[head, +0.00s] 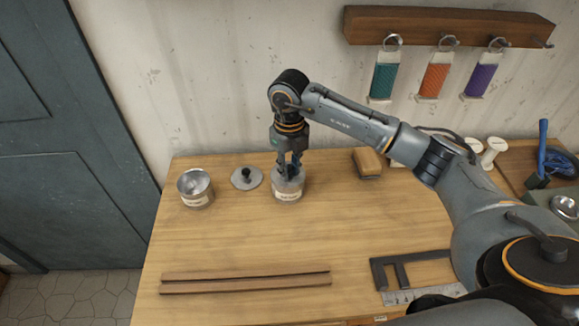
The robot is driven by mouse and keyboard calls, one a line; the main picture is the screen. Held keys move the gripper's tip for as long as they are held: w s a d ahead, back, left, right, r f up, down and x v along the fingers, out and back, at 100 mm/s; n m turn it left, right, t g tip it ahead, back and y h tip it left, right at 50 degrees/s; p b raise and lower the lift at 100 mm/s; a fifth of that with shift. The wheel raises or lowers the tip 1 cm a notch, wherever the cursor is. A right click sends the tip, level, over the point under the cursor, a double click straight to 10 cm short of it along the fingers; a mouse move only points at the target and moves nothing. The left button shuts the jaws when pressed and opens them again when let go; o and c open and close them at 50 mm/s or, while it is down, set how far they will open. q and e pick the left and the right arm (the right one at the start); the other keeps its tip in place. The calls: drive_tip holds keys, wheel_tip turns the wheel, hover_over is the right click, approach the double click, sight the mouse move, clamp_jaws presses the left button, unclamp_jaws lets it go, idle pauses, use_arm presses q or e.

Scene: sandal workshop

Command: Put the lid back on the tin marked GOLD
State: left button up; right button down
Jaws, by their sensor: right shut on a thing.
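An open tin (197,191) with a pale label stands at the left of the workbench; its inside shows. A round grey lid (240,182) with a black knob lies flat on the bench just right of it. A second tin (289,193) with a pale label stands right of that lid. The labels are too small to read. My right gripper (289,172) points down over the second tin, shut on a grey lid (279,182) at the tin's top. The fingers hide its knob, and I cannot tell if it is fully seated. My left gripper is not in view.
Wooden strips (245,282) lie at the bench's front left. A dark metal square (378,274) lies front right. A wood-backed brush (367,162) and white spools (494,147) stand at the back. Coloured straps (434,79) hang from a wall rack. The bench middle is clear.

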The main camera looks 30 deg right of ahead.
idle(0.4)
drive_tip(key=c, duration=0.6)
unclamp_jaws()
drive_tip(key=shift+r+p, duration=1.95)
drive_tip(key=shift+r, duration=1.55)
clamp_jaws()
